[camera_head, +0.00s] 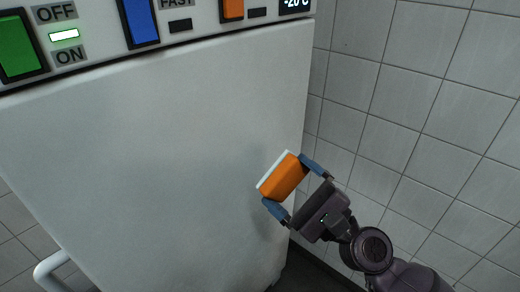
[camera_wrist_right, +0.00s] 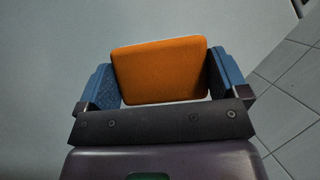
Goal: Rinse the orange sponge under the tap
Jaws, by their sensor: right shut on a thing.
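The orange sponge (camera_head: 284,178) has a thin white layer on its far side. My right gripper (camera_head: 290,182) is shut on it, with one blue finger at each end. The sponge is held tilted in front of the lower right part of a white appliance. In the right wrist view the sponge (camera_wrist_right: 162,72) sits between the two blue fingers of the right gripper (camera_wrist_right: 165,82), its orange face toward the camera. I cannot tell whether its white side touches the appliance. No tap shows in either view. My left gripper is not in view.
The white appliance (camera_head: 150,140) fills the left and middle, with a green switch (camera_head: 18,45), a blue switch (camera_head: 138,22), an orange switch (camera_head: 232,9) and a -20°C display (camera_head: 295,4). A white handle (camera_head: 55,270) is at lower left. A tiled wall (camera_head: 420,110) stands right.

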